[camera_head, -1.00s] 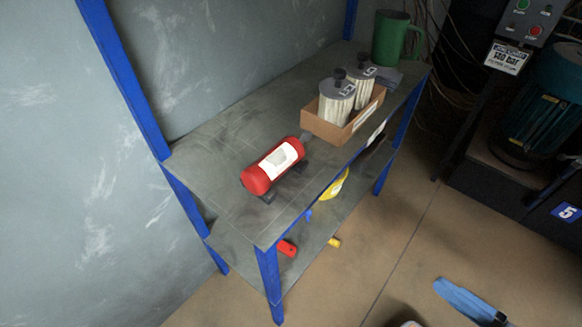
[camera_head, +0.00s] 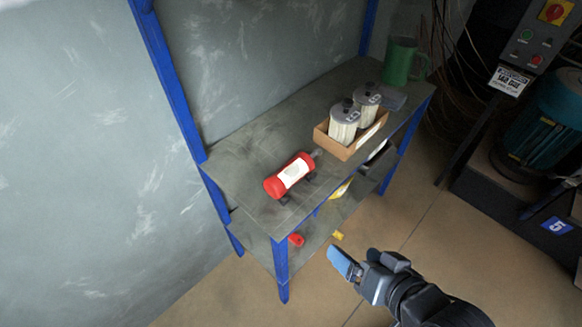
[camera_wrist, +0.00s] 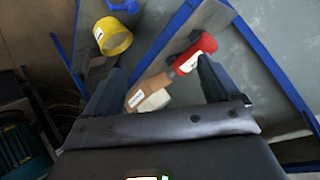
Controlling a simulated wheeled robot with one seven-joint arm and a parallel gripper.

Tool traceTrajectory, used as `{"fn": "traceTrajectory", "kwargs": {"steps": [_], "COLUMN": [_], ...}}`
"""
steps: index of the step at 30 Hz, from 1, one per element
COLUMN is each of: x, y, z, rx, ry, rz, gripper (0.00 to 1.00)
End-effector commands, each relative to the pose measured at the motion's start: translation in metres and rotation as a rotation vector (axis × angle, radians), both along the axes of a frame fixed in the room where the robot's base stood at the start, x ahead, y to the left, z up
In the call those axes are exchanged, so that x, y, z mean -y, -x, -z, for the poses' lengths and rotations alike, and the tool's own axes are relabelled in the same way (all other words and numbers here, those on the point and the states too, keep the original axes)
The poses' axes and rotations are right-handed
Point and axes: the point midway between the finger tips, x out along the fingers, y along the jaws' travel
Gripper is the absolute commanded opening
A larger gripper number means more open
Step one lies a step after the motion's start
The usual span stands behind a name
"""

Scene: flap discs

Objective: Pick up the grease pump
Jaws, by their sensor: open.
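The grease pump appears to be the red cylinder (camera_head: 279,184) with a white label and grey nozzle. It lies on its side on small dark supports on the shelf's top board. In the wrist view the red cylinder (camera_wrist: 207,44) shows beyond the fingers, nearer the right one. My gripper (camera_head: 362,264) is open and empty. In the head view it is in front of the shelf, to the lower right of the cylinder and apart from it. The wrist view shows the gripper's two fingers (camera_wrist: 158,78) spread wide.
A cardboard box (camera_head: 333,146) with white filters (camera_head: 344,122) stands just beyond the nozzle. A green mug (camera_head: 398,62) is at the far end. Blue shelf posts (camera_head: 281,270) border the board. Red and yellow items lie on the lower shelf (camera_head: 318,240). Floor in front is open.

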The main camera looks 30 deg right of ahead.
Motion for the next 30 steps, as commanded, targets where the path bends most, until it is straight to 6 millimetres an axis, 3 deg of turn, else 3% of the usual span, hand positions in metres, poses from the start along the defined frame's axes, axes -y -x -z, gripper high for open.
{"fn": "traceTrajectory", "kwargs": {"steps": [1, 9, 18, 25, 30], "x": [0.001, 0.004, 0.008, 0.010, 0.010], "y": [-0.021, -0.105, -0.188, -0.218, -0.224], "z": [0.004, 0.015, -0.015, -0.042, -0.042], "rx": [-0.021, -0.198, -0.395, -0.493, -0.515], "ry": [-0.040, -0.261, -0.463, -0.536, -0.548], "rz": [0.026, 0.175, 0.350, 0.437, 0.454], "gripper": [0.90, 0.90, 0.90, 0.90, 0.90]}}
